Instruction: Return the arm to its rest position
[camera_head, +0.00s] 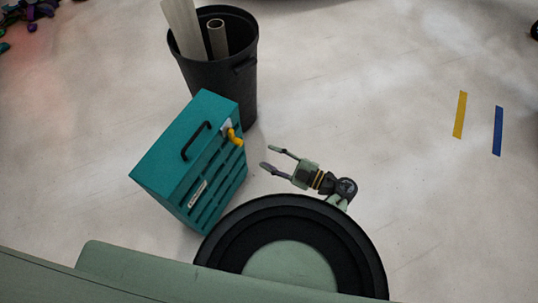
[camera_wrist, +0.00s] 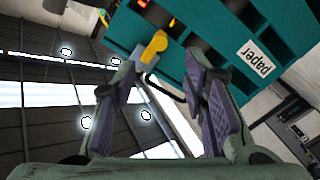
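My gripper (camera_head: 275,160) is open and empty in the head view, its two fingers pointing left toward a teal cabinet (camera_head: 183,132). It is apart from the cabinet, to its right. In the wrist view my gripper (camera_wrist: 160,85) shows its two purple-padded fingers spread with nothing between them. The cabinet (camera_wrist: 285,35) fills the upper right there, with dark slots and a label reading "paper" (camera_wrist: 258,58). A yellow item (camera_head: 235,138) sticks out of the cabinet's upper side; it also shows in the wrist view (camera_wrist: 154,47). My arm is bent close beside my round base.
A black bin (camera_head: 222,82) holding tubes and boards stands behind the cabinet. Yellow (camera_head: 460,115) and blue (camera_head: 498,131) strips lie on the floor at right. Small colourful things (camera_head: 28,12) lie at the far upper left. The floor right of my arm is clear.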

